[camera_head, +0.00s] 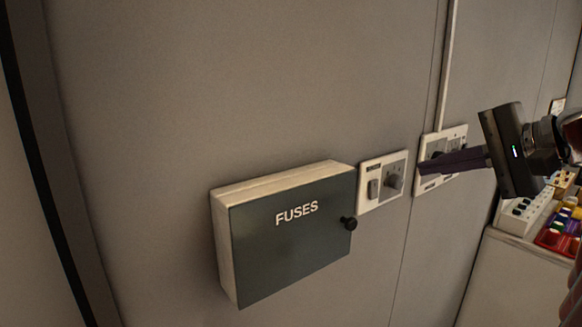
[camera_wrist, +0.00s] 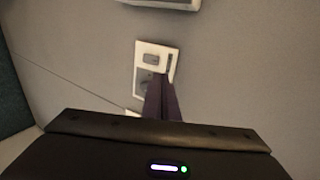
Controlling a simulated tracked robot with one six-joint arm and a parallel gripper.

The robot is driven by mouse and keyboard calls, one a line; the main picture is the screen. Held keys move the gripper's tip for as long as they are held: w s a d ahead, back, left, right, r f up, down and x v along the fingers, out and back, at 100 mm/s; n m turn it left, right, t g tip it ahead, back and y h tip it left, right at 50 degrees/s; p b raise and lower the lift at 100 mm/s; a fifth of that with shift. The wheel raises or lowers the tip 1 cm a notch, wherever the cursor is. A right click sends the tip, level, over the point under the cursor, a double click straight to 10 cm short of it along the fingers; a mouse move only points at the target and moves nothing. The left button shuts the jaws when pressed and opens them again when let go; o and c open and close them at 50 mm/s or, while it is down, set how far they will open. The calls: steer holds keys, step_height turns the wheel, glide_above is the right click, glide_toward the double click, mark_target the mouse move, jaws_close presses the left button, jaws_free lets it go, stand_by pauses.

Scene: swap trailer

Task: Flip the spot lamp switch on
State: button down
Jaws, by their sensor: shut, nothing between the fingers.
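A white switch plate (camera_head: 443,137) on the wall is partly hidden behind my gripper (camera_head: 424,168). Its labels are too small to read, so I cannot tell whether it is the spot lamp switch. My gripper is shut and empty, its dark fingers pointing left across the plate's front; I cannot tell whether they touch it. In the wrist view a switch plate (camera_wrist: 141,82) with a pale rocker (camera_wrist: 151,60) lies just beyond the fingertips of my gripper (camera_wrist: 160,82), which cover its lower part.
A fuse box (camera_head: 290,245) with a dark door and black knob sticks out of the wall at the left. A white conduit (camera_head: 446,70) runs up from the partly hidden plate. A white power strip (camera_head: 522,208) and a red tray (camera_head: 553,240) with colourful items stand at the right.

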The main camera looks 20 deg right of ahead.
steer(key=shift+s+d+r, duration=0.2)
steer(key=shift+s+r, duration=0.4)
steer(key=shift+s, duration=0.05)
steer(key=shift+s+d+r, duration=0.2)
steer(key=shift+s+r, duration=0.35)
steer(key=shift+s, duration=0.05)
